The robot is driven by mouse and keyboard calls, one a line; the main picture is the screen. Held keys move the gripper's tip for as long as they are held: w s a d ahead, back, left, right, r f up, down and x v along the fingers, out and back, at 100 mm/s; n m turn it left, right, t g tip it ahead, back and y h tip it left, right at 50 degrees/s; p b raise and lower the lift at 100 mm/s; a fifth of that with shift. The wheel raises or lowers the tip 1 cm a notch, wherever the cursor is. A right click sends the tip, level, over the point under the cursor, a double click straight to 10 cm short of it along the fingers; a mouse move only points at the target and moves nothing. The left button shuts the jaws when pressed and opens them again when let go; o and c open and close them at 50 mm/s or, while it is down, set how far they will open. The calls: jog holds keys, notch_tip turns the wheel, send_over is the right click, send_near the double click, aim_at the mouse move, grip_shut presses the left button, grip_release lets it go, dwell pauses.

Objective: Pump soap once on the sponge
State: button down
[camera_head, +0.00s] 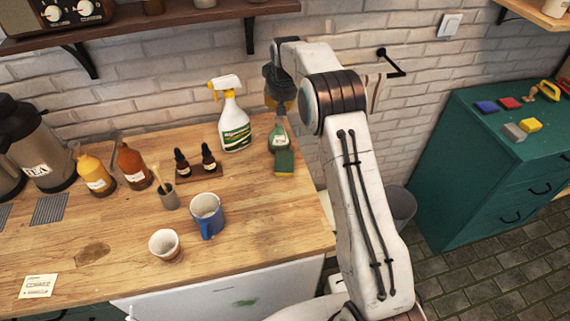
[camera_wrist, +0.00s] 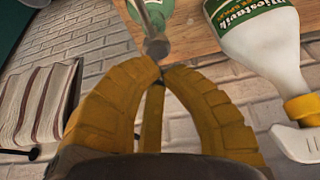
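A green soap bottle (camera_head: 279,137) stands on the wooden counter. A green and yellow sponge (camera_head: 285,163) rests just in front of it. In the wrist view, the green bottle (camera_wrist: 160,10) shows at the top, with its grey pump head (camera_wrist: 157,47) right at my fingertips. My gripper (camera_wrist: 165,68) has its yellow fingers drawn together at the tips, and nothing is clearly held between them. In the head view, my gripper (camera_head: 279,104) is above the bottle, pointing down and partly hidden by my wrist. I cannot tell whether the tips touch the pump.
A white spray bottle (camera_head: 233,125) stands close to the left of the soap. Dropper bottles on a small tray (camera_head: 198,177), a blue mug (camera_head: 207,215) and a cup (camera_head: 166,247) are further left. A cloth (camera_wrist: 38,105) hangs by the brick wall. The counter's front is mostly clear.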

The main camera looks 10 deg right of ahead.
aim_at(279, 118)
jog(key=shift+s+f+b, duration=0.1)
jog(key=shift+f+b, duration=1.45)
jog(key=shift+f, duration=0.8)
jog(key=shift+r, duration=0.15)
jog(key=shift+r+p, duration=1.95)
jog(key=shift+r, duration=0.35)
jog(key=shift+r, duration=0.1)
notch_tip(279, 118, up, 2)
jog(key=shift+r+p, duration=0.1)
jog(key=shift+p, duration=0.85)
jog(key=shift+r, duration=1.8)
